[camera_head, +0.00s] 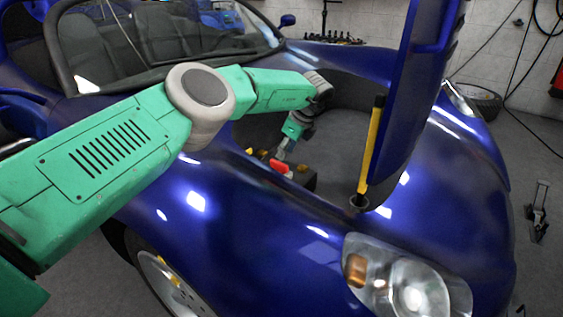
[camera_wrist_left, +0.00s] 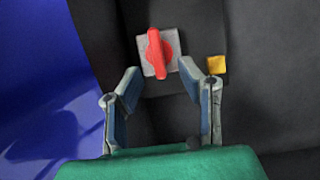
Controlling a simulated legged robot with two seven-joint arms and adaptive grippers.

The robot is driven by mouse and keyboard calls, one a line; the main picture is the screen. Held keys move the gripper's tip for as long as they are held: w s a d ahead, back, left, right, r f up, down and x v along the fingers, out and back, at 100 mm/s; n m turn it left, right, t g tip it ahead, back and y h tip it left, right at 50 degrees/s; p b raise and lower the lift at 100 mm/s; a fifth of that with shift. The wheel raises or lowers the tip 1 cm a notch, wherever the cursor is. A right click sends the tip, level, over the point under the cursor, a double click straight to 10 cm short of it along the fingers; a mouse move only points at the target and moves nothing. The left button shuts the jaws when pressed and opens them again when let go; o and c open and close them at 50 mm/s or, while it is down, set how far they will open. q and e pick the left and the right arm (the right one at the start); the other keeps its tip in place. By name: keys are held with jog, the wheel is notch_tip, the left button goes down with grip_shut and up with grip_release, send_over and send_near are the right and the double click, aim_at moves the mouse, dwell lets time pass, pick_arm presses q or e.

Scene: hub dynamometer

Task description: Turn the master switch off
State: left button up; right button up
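The master switch has a red handle (camera_head: 280,167) and sits on a dark box inside the open front compartment of the blue car. In the left wrist view the red handle (camera_wrist_left: 155,54) stands on a light grey square plate (camera_wrist_left: 173,43), its long side running roughly up and down the picture. My left gripper (camera_head: 287,150) reaches down into the compartment close to the switch. In the left wrist view its two fingers (camera_wrist_left: 158,82) are spread apart with nothing between them, and the handle lies just beyond the fingertips. My right gripper is in neither view.
A yellow block (camera_wrist_left: 217,65) sits right of the switch. The car's blue bodywork (camera_head: 235,215) surrounds the compartment. The raised blue hood (camera_head: 420,90) and a yellow strut (camera_head: 372,150) stand to the right of my arm. The compartment floor (camera_head: 340,125) looks clear behind them.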

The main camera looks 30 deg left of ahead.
pick_arm(q)
jog(key=v, duration=0.6)
jog(key=shift+w+d+f, duration=0.1)
